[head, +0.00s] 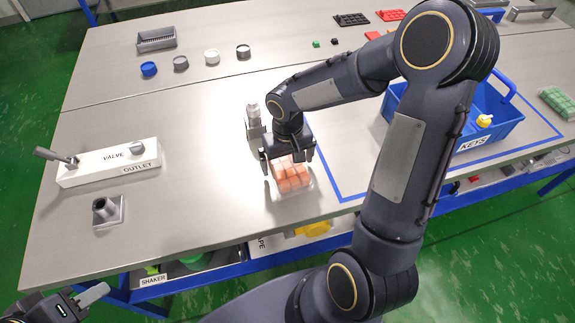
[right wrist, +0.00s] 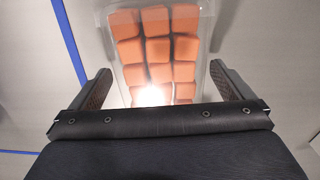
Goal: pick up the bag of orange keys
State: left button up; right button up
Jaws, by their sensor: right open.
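The bag of orange keys (head: 291,178) is a clear pack of orange blocks lying on the table near its front edge. It also shows in the right wrist view (right wrist: 155,50), lying between the two fingers. My right gripper (head: 289,166) is over the bag from above, open, with one finger to each side of it. In the right wrist view both fingers (right wrist: 160,90) stand apart from the bag's sides. My left gripper (head: 92,296) is at the bottom left corner, in front of the table and away from the bag; only part of it shows.
A metal fitting (head: 254,121) stands just behind the bag. A blue KEYS crate (head: 487,132) sits to the right, partly behind my right arm, with a green pack (head: 558,102) beyond it. Bare table lies between.

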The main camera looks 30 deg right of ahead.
jog(key=shift+f, duration=0.6)
jog(key=c, duration=0.8)
jog(key=shift+r, duration=0.1)
